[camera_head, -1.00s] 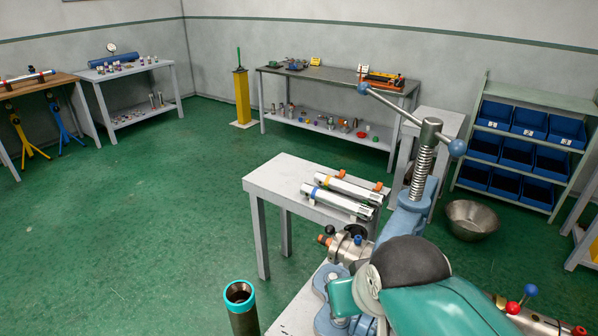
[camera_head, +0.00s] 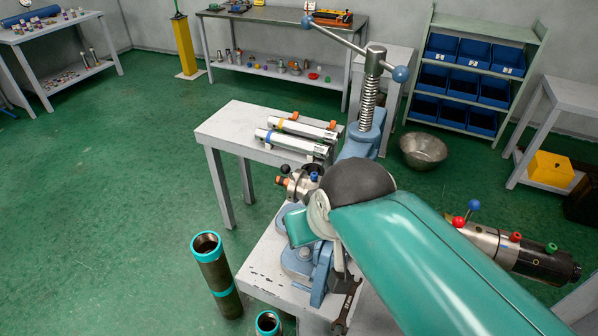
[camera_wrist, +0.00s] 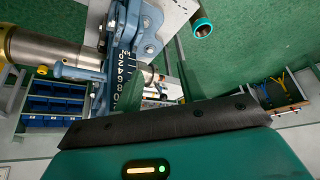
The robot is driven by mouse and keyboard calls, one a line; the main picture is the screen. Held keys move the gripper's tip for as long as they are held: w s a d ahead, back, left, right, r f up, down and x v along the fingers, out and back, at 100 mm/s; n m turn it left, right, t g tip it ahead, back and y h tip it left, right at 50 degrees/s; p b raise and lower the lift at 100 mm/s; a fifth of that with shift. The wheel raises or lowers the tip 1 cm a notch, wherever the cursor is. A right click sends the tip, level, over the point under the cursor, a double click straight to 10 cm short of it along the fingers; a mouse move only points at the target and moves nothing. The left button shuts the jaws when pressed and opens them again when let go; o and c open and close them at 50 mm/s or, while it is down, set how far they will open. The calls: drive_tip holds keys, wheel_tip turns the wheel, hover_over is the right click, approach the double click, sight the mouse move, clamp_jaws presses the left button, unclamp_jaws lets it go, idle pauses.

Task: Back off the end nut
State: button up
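A blue pipe vise (camera_head: 366,140) with a tall screw and a ball-ended cross handle stands on a pale bench (camera_head: 258,262). A metal fitting (camera_head: 300,182) with copper-coloured and dark knobs sits at its left; it also shows in the wrist view (camera_wrist: 148,74). A metal cylinder (camera_head: 510,250) with a black end extends on the right, partly behind my arm. I cannot tell which part is the end nut. In the wrist view my gripper (camera_wrist: 160,88) has two green fingers apart, with nothing visibly held; the fitting appears beyond the gap. My arm hides much of the vise in the head view.
Dark pipes with teal ends (camera_head: 215,270) stand left of the bench. A small table (camera_head: 225,130) behind holds two silver tools (camera_head: 290,143). A steel bowl (camera_head: 423,151) is on the floor near blue bins (camera_head: 460,82). Green floor at left is open.

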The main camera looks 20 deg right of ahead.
idle(0.3)
drive_tip(key=shift+c, duration=0.8)
wheel_tip(320, 180, up, 4)
drive_tip(key=m+g, duration=0.5)
drive_tip(key=m, duration=0.6)
hover_over(289, 174)
drive_tip(key=d, duration=0.1)
drive_tip(key=shift+y, duration=0.3)
drive_tip(key=f, duration=0.9)
drive_tip(key=w+f, duration=0.1)
drive_tip(key=f, duration=0.4)
drive_tip(key=shift+a, duration=0.35)
clamp_jaws()
